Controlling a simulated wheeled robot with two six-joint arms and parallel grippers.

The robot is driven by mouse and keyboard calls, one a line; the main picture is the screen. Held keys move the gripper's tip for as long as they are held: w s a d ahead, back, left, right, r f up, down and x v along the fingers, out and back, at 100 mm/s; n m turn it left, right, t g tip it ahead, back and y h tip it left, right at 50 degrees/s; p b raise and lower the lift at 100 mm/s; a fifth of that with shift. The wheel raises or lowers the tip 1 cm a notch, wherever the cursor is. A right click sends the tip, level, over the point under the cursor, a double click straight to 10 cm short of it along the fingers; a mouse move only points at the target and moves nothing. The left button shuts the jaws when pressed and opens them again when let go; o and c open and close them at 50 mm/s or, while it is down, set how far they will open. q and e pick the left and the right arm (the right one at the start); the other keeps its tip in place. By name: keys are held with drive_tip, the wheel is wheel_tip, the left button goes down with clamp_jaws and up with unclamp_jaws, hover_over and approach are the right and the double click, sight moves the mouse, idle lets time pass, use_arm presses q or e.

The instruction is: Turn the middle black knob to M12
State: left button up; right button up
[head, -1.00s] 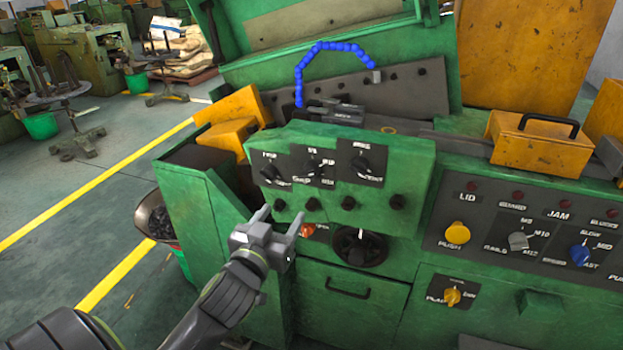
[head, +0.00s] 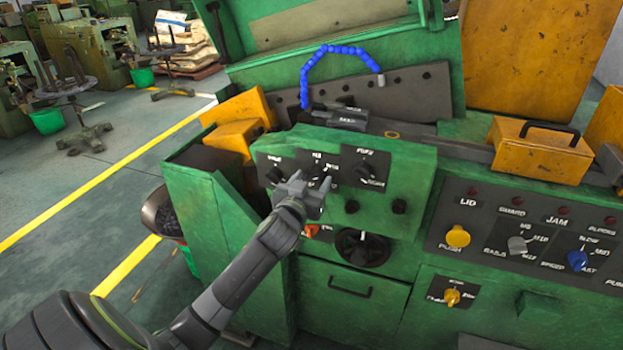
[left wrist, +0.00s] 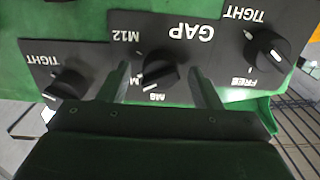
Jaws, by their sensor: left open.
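The middle black knob (left wrist: 160,70) sits on the dark plate marked GAP (left wrist: 195,35), with M12 printed at its upper left in the left wrist view. Its white line points left and slightly down, toward a partly covered M label, not toward M12. My left gripper (left wrist: 164,90) is open, with one finger on each side of the knob; I cannot tell whether they touch it. In the head view my left gripper (head: 312,184) is in front of the middle plate (head: 317,158) and partly hides the knob. My right gripper is not in view.
Black knobs marked TIGHT stand on either side, one left (left wrist: 68,82) and one right (left wrist: 268,48). Below are small black knobs (head: 399,206) and a black handwheel (head: 361,248). A control panel (head: 480,212) with coloured knobs is at the right. Open floor lies left.

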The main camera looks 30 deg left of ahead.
use_arm(q)
drive_tip(key=shift+w, duration=0.2)
drive_tip(key=c, duration=1)
